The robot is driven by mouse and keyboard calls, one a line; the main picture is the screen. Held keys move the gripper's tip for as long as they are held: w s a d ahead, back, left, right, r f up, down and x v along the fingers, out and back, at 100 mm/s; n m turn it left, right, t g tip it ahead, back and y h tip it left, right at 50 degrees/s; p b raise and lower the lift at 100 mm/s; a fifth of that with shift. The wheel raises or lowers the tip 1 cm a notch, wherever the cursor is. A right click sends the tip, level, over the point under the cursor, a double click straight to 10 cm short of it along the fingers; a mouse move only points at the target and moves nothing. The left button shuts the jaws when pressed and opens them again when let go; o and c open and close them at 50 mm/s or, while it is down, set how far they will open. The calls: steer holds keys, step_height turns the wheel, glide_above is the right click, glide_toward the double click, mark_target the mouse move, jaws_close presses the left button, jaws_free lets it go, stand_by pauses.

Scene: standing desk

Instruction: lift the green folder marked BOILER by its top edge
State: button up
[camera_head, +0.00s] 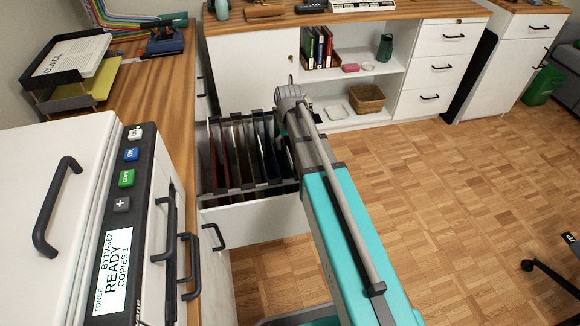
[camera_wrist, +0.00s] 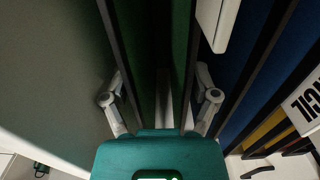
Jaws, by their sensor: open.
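An open drawer (camera_head: 245,217) in the head view holds a row of upright hanging folders (camera_head: 238,150). My gripper (camera_wrist: 158,92) is over this row, with its fingers spread and nothing held. In the wrist view, green folder panels (camera_wrist: 183,50) stand upright between and ahead of the fingers, with a dark gap in the middle. Blue folders (camera_wrist: 243,62) stand to the right. A pale tab (camera_wrist: 226,18) shows near the right finger, its writing not visible. I cannot read BOILER anywhere, so I cannot tell which green panel bears it. My arm hides the gripper in the head view.
A copier (camera_head: 60,190) with a lit display stands at the left front. A wooden desk (camera_head: 150,95) runs behind it, with a paper tray (camera_head: 75,60). A white shelf unit (camera_head: 345,75) stands at the back. The parquet floor (camera_head: 460,190) on the right is mostly clear.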

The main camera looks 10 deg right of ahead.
steer(key=shift+c, duration=0.3)
jaws_close()
stand_by(0.4)
